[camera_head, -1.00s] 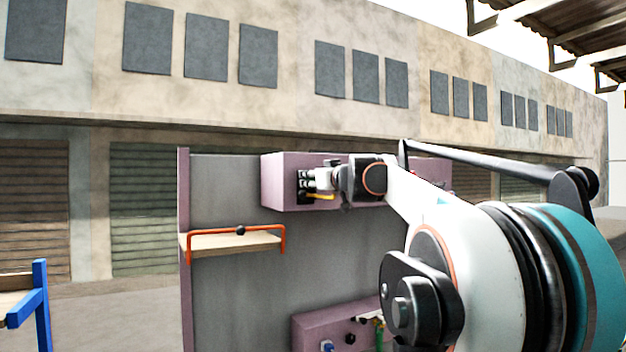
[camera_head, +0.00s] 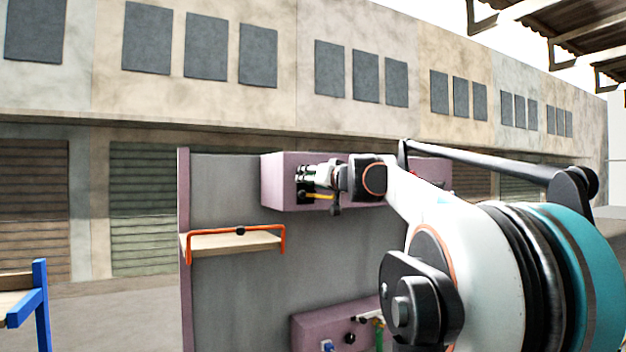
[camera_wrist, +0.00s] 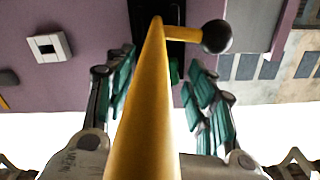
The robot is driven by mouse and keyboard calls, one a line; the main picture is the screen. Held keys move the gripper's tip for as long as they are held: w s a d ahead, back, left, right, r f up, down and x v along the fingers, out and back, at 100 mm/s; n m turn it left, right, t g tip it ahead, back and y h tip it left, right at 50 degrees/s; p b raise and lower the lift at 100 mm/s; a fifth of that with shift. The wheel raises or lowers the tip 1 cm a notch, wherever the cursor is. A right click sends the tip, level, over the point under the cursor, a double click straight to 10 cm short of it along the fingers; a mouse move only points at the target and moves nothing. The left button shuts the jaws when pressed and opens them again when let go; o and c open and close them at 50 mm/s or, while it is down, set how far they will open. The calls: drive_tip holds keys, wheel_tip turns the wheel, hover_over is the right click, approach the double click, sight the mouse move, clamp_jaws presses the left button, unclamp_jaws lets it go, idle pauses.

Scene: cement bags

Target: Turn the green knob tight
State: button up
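A small green piece (camera_wrist: 176,71), possibly the green knob, shows against a black plate (camera_wrist: 172,14) in the wrist view; the yellow bar hides most of what lies behind it. My gripper (camera_wrist: 160,70) has its two fingers with teal pads apart, one on each side of the bar; I see no contact. In the head view my gripper (camera_head: 312,177) is at the front face of the upper purple box (camera_head: 284,186), close to its black fitting. The knob cannot be made out in that view.
A yellow bar (camera_wrist: 150,100) rises between my fingers, with a black ball (camera_wrist: 216,37) to its right. The bar also shows below my gripper in the head view (camera_head: 320,196). An orange-railed shelf (camera_head: 232,243) and a lower purple box (camera_head: 318,325) are on the grey panel.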

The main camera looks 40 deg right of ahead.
drive_tip(key=shift+s, duration=0.1)
drive_tip(key=shift+v, duration=3.65)
drive_tip(key=shift+a, duration=0.1)
